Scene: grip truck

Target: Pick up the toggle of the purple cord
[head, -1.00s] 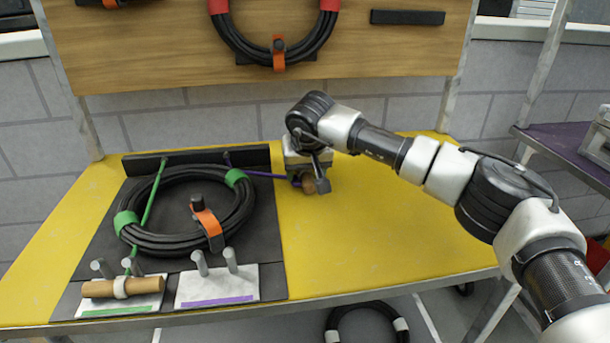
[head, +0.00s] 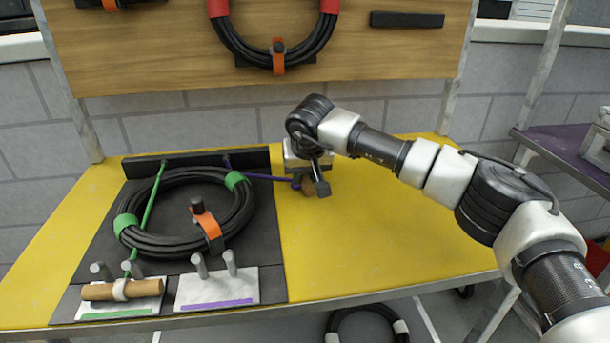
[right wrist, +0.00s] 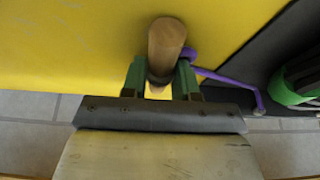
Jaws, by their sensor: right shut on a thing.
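The purple cord (head: 262,176) runs from the black bar at the back of the black mat to a wooden toggle (head: 308,187) over the yellow table. My right gripper (head: 306,184) is at the toggle and partly hides it. In the right wrist view the toggle (right wrist: 165,48) is a short wooden peg between the two green-sided fingers (right wrist: 160,82), with the purple cord (right wrist: 225,79) tied beside it. The right gripper is shut on the toggle. My left gripper is not in view.
A black cable coil (head: 150,240) with green bands lies on the black mat (head: 105,215). A green cord's toggle (head: 105,290) rests at the pegs of the green-marked plate. The purple-marked plate (head: 240,290) has two bare pegs. The yellow table (head: 390,255) is clear on the right.

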